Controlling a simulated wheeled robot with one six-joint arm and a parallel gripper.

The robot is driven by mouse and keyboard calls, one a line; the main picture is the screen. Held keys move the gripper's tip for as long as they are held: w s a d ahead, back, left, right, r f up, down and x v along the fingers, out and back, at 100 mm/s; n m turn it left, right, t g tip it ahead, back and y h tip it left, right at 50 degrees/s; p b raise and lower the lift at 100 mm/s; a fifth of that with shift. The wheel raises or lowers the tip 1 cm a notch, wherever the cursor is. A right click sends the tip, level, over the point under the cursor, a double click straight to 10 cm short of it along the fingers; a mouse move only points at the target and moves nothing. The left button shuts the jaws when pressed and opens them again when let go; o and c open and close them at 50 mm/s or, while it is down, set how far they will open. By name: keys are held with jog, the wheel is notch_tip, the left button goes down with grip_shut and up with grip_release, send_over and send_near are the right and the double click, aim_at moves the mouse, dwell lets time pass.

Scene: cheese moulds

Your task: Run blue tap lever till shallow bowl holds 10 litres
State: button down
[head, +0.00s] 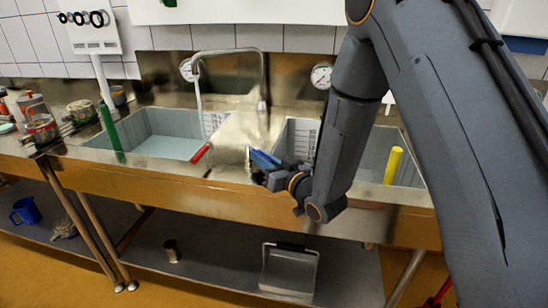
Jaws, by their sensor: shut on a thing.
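The blue tap lever (263,158) sticks out at the front of the steel block between two sink bowls. My gripper (270,175) is shut on it, and its fingertips are mostly hidden by the gripper body. The left bowl (128,126) has a pale blue, flat bottom or water surface. The right bowl (378,160) is partly hidden behind my arm. I cannot tell which is the shallow bowl. The bent tap spout (230,52) hangs over the left bowl; I cannot tell whether water runs. Marked scale plates show on the bowl walls, too small to read.
A red lever (200,153) sits left of the blue one. A green upright tube (111,133) and a yellow one (393,165) stand at the bowls. Round dials (321,76) are on the back wall. Jars (41,128) crowd the left counter. A lower shelf (215,262) holds a metal pan.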

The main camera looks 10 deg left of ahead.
jog(key=shift+w+r, duration=0.1)
dwell(0.3)
jog(key=c, duration=1.7)
grip_release()
jog(key=shift+c, duration=0.2)
jog(key=shift+b+v, duration=0.85)
jog(key=shift+v, duration=3.05)
